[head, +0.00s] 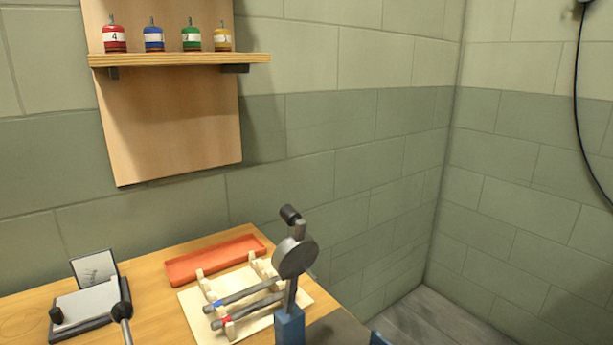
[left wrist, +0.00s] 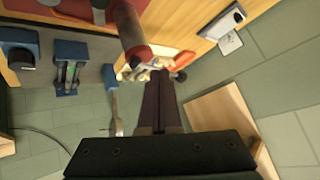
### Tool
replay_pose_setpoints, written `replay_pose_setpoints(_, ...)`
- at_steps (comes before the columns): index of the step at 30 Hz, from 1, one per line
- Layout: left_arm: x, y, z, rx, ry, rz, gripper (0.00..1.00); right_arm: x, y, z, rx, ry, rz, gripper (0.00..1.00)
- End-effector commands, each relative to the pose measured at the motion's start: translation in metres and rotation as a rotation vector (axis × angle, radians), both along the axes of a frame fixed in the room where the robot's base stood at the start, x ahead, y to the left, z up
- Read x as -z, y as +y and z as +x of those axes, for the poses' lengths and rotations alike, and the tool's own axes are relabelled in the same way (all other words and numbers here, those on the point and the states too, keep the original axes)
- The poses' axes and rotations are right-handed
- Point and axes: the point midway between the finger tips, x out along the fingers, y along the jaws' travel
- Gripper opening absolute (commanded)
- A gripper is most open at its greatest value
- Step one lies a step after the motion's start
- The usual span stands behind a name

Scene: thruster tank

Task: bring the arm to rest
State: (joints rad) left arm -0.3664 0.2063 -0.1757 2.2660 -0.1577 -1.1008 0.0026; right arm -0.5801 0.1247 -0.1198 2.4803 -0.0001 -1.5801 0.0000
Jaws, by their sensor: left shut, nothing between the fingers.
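My left gripper (left wrist: 160,78) shows in the left wrist view as two long dark fingers lying together. It is shut with nothing between the fingers. The fingers point toward the table area, where a pale rack and an orange-red tray show small beyond the tips. I cannot make out my left gripper in the head view. My right gripper is in neither view.
The wooden table (head: 150,265) holds an orange-red tray (head: 215,258), a cream rack (head: 200,325) with two banded rods, and a grey device (head: 88,302). A grey lever (head: 294,258) rises from a blue base (head: 289,327). Coloured canisters stand on a shelf (head: 180,59).

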Motion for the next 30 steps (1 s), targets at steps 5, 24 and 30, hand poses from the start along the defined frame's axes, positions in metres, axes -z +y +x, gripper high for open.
replay_pose_setpoints(5,0.005,-0.013,-0.108,-0.085,0.401,-0.133,0.00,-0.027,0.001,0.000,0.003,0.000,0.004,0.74)
replay_pose_setpoints(24,-0.245,-0.016,-0.133,-0.095,0.496,-0.151,0.00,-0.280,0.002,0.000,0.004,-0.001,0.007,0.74)
replay_pose_setpoints(30,-0.325,-0.016,-0.133,-0.095,0.496,-0.151,0.00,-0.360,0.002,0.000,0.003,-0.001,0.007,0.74)
